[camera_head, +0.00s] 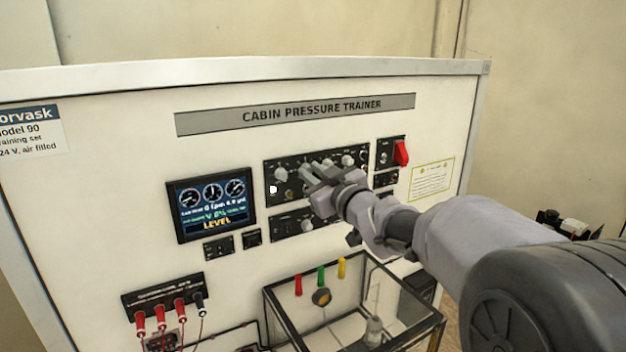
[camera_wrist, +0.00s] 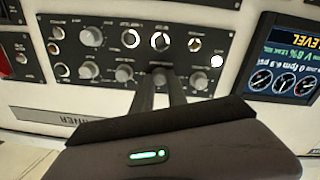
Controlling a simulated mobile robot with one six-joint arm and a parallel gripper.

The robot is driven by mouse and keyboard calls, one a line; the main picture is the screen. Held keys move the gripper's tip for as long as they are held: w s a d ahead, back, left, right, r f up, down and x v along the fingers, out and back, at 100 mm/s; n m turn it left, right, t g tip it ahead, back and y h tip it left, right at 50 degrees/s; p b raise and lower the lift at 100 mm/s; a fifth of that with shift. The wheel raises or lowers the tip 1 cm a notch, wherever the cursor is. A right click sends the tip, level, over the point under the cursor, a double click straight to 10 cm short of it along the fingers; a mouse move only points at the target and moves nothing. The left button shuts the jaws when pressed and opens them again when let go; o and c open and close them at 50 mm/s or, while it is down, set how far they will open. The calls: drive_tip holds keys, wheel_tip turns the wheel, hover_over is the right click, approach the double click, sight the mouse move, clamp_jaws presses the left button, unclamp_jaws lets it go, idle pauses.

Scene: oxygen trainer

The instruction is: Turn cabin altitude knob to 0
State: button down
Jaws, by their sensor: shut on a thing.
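The black control panel (camera_head: 270,164) sits mid-face on the white trainer, with several grey knobs. My gripper (camera_head: 311,174) reaches in from the right, and its fingers are shut on a knob in the panel's upper row. In the wrist view, which shows the panel upside down, the two fingers (camera_wrist: 160,84) close around this grey knob (camera_wrist: 160,73), whose pointer is mostly hidden. Its label and scale are too small to read, so I cannot tell its setting. One free knob (camera_wrist: 124,73) is beside it on the left, and another (camera_wrist: 199,81) on the right.
A display (camera_head: 212,205) reading LEVEL stands left of the panel. A red switch cover (camera_head: 401,153) is at the right. A clear box (camera_head: 350,300) with dark edges juts out below. Red plugs (camera_head: 160,315) with cables are at lower left.

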drive_tip(key=shift+f+n+b, duration=0.1)
drive_tip(key=shift+n+b, duration=2.95)
drive_tip(key=shift+n, duration=0.85)
drive_tip(key=c, duration=1.3)
unclamp_jaws()
drive_tip(key=b+v, duration=0.1)
drive_tip(key=v, duration=1.6)
drive_tip(key=shift+s+d+f, duration=0.15)
drive_tip(key=shift+s, duration=0.05)
